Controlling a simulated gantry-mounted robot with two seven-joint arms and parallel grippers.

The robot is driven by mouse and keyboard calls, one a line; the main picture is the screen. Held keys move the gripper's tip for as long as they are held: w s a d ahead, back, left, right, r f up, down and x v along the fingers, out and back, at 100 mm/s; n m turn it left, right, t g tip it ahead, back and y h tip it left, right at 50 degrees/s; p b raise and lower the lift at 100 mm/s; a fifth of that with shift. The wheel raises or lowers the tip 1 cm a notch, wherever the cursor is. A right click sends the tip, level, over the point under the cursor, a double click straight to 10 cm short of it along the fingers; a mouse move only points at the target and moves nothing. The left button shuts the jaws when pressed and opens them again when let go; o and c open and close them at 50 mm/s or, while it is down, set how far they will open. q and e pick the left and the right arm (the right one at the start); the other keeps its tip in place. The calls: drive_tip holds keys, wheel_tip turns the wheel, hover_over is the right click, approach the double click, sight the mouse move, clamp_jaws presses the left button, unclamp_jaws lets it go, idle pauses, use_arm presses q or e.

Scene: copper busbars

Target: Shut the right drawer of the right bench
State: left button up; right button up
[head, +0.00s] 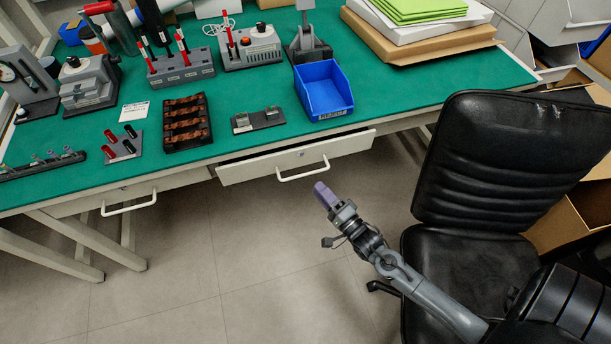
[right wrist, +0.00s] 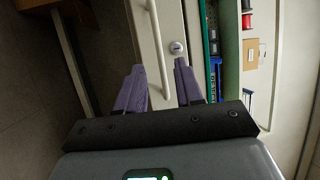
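The right drawer (head: 245,170) is a pale drawer under the green-topped bench (head: 440,88). It stands slightly out, with a narrow dark gap behind its front. It has a bar handle (head: 303,172) and a round lock, and its front (right wrist: 146,40) also shows in the right wrist view. My right gripper (head: 323,192) has purple fingers and is in front of the drawer, just below and right of the handle. My left gripper is out of view.
A left drawer (head: 90,203) with its own handle is under the same bench. A black office chair (head: 500,160) stands close to my right arm. A blue bin (head: 324,92) and a dark tray (head: 170,142) sit near the bench's front edge. The floor before the drawers is clear.

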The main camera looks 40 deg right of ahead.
sight(305, 174)
drive_tip(key=shift+w+r+b, duration=0.2)
drive_tip(key=shift+w+b, duration=0.2)
drive_tip(key=shift+w, duration=0.9)
drive_tip(key=shift+w+r+b, duration=0.25)
drive_tip(key=shift+w+b, duration=0.2)
drive_tip(key=shift+w, duration=0.8)
drive_tip(key=shift+w+r+b, duration=0.2)
drive_tip(key=shift+w+b, duration=0.2)
drive_tip(key=shift+w, duration=0.9)
drive_tip(key=shift+s, duration=0.1)
clamp_jaws()
